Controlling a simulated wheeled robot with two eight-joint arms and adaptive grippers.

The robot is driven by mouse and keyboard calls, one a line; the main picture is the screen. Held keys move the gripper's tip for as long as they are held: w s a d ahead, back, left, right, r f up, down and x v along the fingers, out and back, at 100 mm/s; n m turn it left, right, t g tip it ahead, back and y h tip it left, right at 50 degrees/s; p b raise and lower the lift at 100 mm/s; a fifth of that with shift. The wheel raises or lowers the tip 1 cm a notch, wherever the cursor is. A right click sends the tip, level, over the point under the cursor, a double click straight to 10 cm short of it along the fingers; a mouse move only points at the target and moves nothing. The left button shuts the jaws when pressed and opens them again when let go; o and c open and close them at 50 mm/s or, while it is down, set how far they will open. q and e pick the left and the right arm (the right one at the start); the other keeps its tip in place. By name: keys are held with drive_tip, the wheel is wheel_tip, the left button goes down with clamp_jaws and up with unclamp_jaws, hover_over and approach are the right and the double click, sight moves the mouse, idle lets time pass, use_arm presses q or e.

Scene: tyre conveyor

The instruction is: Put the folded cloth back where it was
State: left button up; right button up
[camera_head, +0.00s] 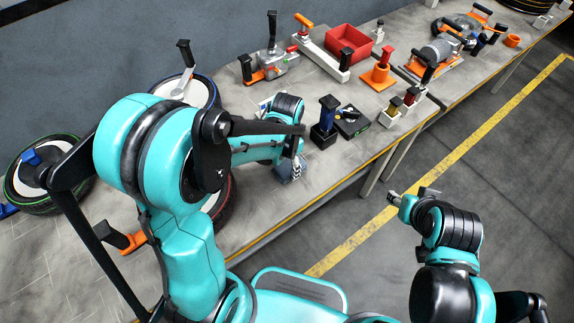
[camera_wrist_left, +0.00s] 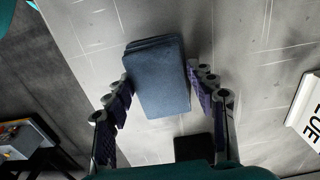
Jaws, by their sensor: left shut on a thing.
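The folded cloth (camera_wrist_left: 158,80) is a dark blue, layered rectangle between the two fingers of my left gripper in the left wrist view. My left gripper (camera_head: 291,168) is shut on it, over the front edge of the grey bench (camera_head: 262,205) in the head view. There the arm and fingers hide most of the cloth. Whether the cloth touches the bench top I cannot tell. My right gripper (camera_head: 411,196) is empty, its fingers apart, over the floor to the right of the bench.
A dark blue block with a black handle (camera_head: 324,125) and a black box (camera_head: 351,122) stand just right of the left gripper. A red bin (camera_head: 348,44) and several tools stand farther back. Tyres (camera_head: 45,175) lie at the left.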

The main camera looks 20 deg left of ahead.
sight(287, 167)
use_arm(q)
drive_tip(key=shift+f, duration=0.1)
drive_tip(key=o, duration=1.3)
wheel_tip(287, 167, up, 11)
drive_tip(key=p, duration=0.4)
drive_tip(key=s+a+r+n+t, duration=0.4)
drive_tip(key=s+r+n+t, duration=0.2)
drive_tip(key=s, duration=0.3)
drive_tip(key=shift+s+r+n+t, duration=0.35)
drive_tip(key=shift+n+t, duration=0.25)
drive_tip(key=shift+n, duration=0.2)
